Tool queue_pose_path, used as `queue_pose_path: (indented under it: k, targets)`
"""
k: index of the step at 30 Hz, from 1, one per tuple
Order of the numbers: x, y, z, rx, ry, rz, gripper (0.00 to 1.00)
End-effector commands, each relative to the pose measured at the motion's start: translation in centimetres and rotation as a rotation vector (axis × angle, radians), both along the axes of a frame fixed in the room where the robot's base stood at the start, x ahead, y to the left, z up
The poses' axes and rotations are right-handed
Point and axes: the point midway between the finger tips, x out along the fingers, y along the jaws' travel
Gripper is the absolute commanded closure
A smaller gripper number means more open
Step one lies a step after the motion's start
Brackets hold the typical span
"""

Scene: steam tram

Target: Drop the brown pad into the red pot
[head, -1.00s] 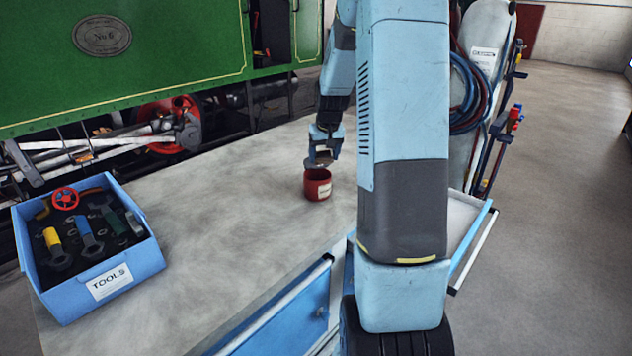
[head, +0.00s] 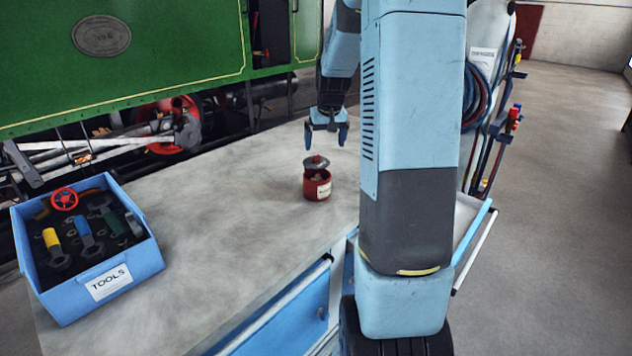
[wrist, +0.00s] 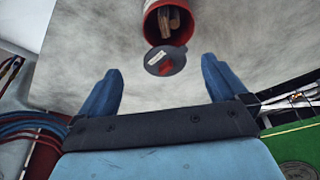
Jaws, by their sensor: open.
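The red pot (head: 317,188) stands upright on the grey bench, with a pale label on its side. In the wrist view the pot (wrist: 150,28) is open at the top, and brown pieces (wrist: 172,18) show inside; I cannot tell which is the brown pad. A grey disc (head: 316,163) with a red part shows over the pot's far side; it also shows in the wrist view (wrist: 160,68). I cannot tell whether it is attached to the pot. My gripper (head: 326,136) is open and empty, above and behind the pot.
A blue tool box (head: 125,280) with several tools stands at the bench's left end. The bench top (head: 230,200) between box and pot is clear. The green tram (head: 170,60) stands behind the bench. Hoses and a cylinder (head: 487,70) stand at the right.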

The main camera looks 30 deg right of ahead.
Motion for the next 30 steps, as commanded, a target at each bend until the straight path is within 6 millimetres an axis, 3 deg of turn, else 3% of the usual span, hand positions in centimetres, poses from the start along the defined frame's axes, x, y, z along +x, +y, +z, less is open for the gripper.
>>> queue_pose_path:
  k: [6, 12, 18, 30]
  targets:
    - [-1.3, 0.3, 4.2, -0.001, -0.003, -0.002, 0.01]
    - [-2.0, 0.5, 6.7, 0.000, -0.001, -0.001, 0.01]
    - [-2.4, 0.6, 7.6, 0.001, 0.001, -0.001, 0.01]
    - [-2.4, 0.6, 7.7, 0.000, 0.001, 0.000, 0.01]
